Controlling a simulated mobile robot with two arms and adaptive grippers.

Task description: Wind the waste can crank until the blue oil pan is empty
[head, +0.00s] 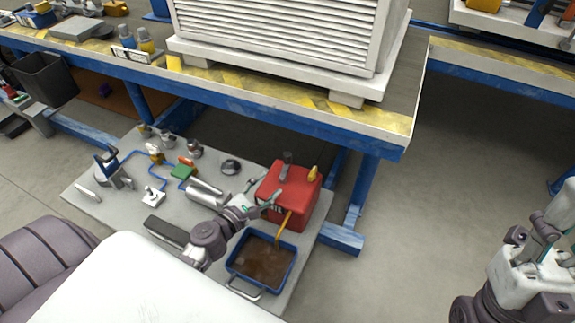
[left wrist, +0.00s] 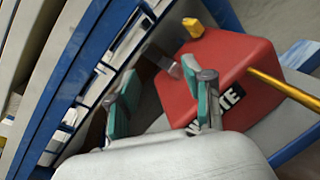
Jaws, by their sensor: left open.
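The red waste can (head: 297,208) stands on the grey board under the bench; its WASTE label shows in the left wrist view (left wrist: 232,95). A grey upright crank handle (head: 286,163) is on its top and also shows in the left wrist view (left wrist: 168,62). The blue oil pan (head: 233,267) sits in front of the can with brown oil in it. An orange tube (head: 283,228) slants from the can down to the pan. My left gripper (head: 262,194) is open and empty at the can's left side, apart from the crank handle. My right gripper (head: 532,240) is at far right, its jaws unclear.
The blue bench (head: 270,108) with a large white louvred unit (head: 275,30) overhangs behind the can. Bottles, a grey cylinder (head: 208,191) and small fittings stand on the board (head: 110,205) to the left. A bench leg (head: 362,195) is right of the can. Floor beyond is clear.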

